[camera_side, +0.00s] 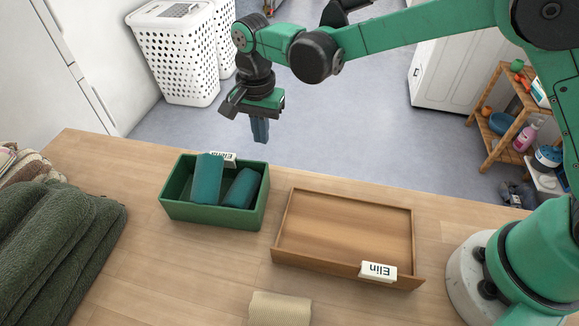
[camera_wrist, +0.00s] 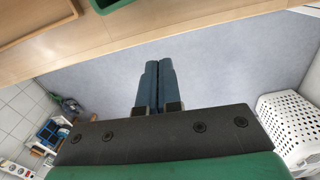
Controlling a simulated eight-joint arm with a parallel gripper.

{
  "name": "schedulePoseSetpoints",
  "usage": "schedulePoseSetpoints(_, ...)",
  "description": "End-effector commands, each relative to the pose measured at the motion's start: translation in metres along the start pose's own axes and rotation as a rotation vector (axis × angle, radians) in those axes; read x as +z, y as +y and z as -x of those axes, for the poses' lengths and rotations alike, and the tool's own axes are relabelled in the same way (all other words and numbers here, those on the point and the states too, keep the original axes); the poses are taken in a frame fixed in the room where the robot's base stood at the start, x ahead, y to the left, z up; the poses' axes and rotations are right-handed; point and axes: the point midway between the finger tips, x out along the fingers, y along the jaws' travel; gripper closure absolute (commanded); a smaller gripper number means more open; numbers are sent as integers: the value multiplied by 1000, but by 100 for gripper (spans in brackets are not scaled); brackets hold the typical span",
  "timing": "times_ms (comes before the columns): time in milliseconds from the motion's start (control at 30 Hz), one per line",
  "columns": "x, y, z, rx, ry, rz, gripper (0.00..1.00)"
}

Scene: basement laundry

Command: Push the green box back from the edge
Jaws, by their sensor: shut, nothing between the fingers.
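The green box (camera_side: 210,213) stands upright on the wooden table, close to the table's far edge in the side view. Two teal rolled cloths (camera_side: 208,180) (camera_side: 242,188) are in it, and a white label reading "Elina" (camera_side: 229,158) is on its far side. A corner of the green box (camera_wrist: 107,5) shows at the top of the wrist view. My gripper (camera_side: 260,137) points down beyond the far edge, over the floor, to the right of the box and apart from it. In the wrist view its blue fingers (camera_wrist: 158,70) are together and empty.
A shallow wooden tray (camera_side: 345,232) labelled "Elin" is right of the box. Dark green towels (camera_side: 60,240) are at left, a beige cloth (camera_side: 280,308) at the front. A white basket (camera_side: 175,60) and a wooden shelf (camera_side: 500,145) stand on the floor beyond.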

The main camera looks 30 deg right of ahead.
Motion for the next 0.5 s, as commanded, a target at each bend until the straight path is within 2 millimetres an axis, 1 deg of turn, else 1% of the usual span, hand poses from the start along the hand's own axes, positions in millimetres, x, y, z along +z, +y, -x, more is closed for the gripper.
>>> schedulePoseSetpoints(33, 0, 0, -11, 0, 0, 0, 100)
schedulePoseSetpoints(67, 1, 0, -15, 0, 0, 1, 100)
schedulePoseSetpoints(100, 11, 0, -12, 0, 0, 4, 100)
schedulePoseSetpoints(233, 28, 0, -12, 0, 0, 4, 100)
schedulePoseSetpoints(367, 37, 0, -11, 0, 0, 1, 100)
schedulePoseSetpoints(500, 40, 0, -11, 0, 0, 1, 100)
